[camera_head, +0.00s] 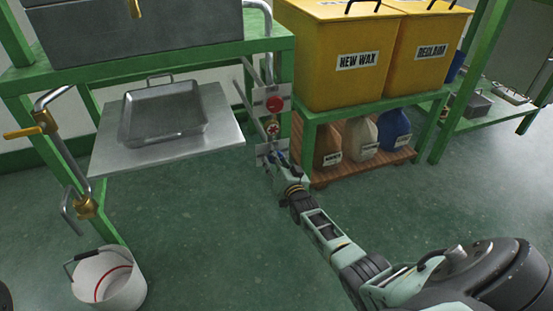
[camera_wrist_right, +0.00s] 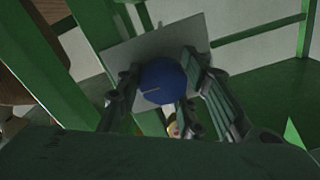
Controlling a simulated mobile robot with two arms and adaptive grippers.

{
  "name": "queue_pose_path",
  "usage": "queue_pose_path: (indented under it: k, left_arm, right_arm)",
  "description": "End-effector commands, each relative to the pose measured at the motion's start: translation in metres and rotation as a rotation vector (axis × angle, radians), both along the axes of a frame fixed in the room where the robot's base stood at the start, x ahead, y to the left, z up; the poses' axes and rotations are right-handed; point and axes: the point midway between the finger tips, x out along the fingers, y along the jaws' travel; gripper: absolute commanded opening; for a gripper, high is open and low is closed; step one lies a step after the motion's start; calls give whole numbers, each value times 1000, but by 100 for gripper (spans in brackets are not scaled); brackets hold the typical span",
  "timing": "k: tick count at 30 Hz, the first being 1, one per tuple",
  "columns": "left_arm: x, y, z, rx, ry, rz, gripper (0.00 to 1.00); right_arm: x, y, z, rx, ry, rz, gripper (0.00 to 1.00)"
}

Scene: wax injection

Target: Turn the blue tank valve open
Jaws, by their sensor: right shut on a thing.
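The blue tank valve (camera_wrist_right: 163,82) is a round blue knob in front of a pale plate, seen in the right wrist view. My right gripper (camera_wrist_right: 160,92) has a finger on each side of the knob and is shut on it. In the head view my right gripper (camera_head: 277,163) reaches the lower plate on the green post, and it mostly hides the blue knob there. A red round knob (camera_head: 274,104) and a smaller red handwheel (camera_head: 272,127) sit above it on the same post. My left gripper is not in view.
A metal tray (camera_head: 163,128) rests on a grey shelf (camera_head: 226,139) left of the post. Yellow wax bins (camera_head: 335,85) stand on a green rack at right, above several jugs (camera_head: 361,137). A white bucket (camera_head: 122,284) stands at lower left. The middle floor is clear.

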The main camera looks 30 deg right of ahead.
Motion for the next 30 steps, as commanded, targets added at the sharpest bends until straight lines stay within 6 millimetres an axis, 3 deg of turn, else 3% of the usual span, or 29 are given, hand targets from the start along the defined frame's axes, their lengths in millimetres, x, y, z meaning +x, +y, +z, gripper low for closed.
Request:
queue_pose_path:
  k: [2, 3, 8, 20, 30]
  left_arm:
    - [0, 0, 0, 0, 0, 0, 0]
    - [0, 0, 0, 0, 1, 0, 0]
    - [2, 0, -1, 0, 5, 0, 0]
    - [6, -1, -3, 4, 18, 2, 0]
    - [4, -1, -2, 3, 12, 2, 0]
  right_arm:
    - [-2, -7, -1, 4, 4, -10, 8]
    - [-2, -6, -2, 4, 4, -10, 37]
    - [-2, -5, -1, 3, 3, -7, 51]
    - [-4, 0, -2, 1, 3, -2, 51]
    - [-44, 9, -2, 1, 3, -2, 51]
